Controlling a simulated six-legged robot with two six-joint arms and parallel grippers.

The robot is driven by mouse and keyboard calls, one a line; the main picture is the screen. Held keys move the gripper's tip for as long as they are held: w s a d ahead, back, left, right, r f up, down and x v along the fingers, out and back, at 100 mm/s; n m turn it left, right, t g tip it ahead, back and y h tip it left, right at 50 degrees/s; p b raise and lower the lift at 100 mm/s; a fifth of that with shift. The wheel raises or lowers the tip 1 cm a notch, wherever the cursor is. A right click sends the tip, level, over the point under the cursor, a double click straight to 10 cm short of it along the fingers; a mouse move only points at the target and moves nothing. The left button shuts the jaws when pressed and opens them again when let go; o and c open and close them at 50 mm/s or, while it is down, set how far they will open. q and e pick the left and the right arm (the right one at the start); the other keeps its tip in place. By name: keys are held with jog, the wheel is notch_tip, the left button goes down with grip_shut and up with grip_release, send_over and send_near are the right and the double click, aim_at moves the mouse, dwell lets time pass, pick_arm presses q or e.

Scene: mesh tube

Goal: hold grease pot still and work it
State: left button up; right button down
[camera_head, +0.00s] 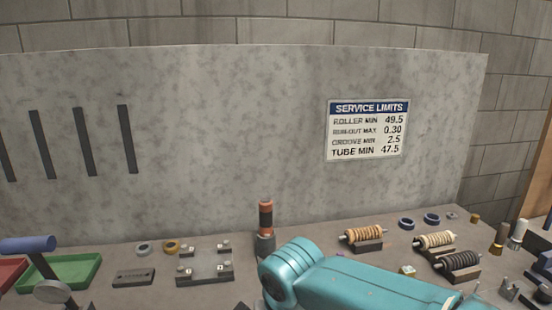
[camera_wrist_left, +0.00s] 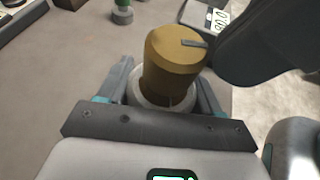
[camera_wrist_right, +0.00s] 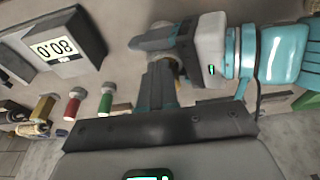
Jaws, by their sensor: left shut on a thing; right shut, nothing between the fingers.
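The grease pot (camera_wrist_left: 170,65) shows in the left wrist view as a brass-coloured cylinder with a dark bar on its top and a pale grey lower part. My left gripper (camera_wrist_left: 163,88) is shut around the lower part, one finger on each side. In the right wrist view my right gripper (camera_wrist_right: 160,72) is shut and empty, its fingertips close to the left gripper (camera_wrist_right: 160,40). A small part of the pot (camera_wrist_right: 181,80) shows there beside the fingers; I cannot tell whether they touch it. In the head view neither gripper nor the pot can be made out.
A digital readout (camera_wrist_right: 55,45) stands near the pot. Red (camera_wrist_right: 73,105) and green (camera_wrist_right: 105,103) capped bottles stand beside it. In the head view are an orange-banded cylinder (camera_head: 265,218), wound rollers on stands (camera_head: 364,237), a fixture plate (camera_head: 205,264) and a green tray (camera_head: 70,272).

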pick_arm(q)
jog(key=shift+d, duration=0.1)
pick_arm(e)
jog(key=shift+a, duration=0.3)
pick_arm(q)
jog(key=shift+s, duration=0.1)
pick_arm(e)
jog(key=shift+s, duration=0.1)
jog(key=w+v, duration=0.1)
jog(key=v, duration=0.5)
jog(key=shift+s+r, duration=0.15)
pick_arm(q)
jog(key=o, duration=1.3)
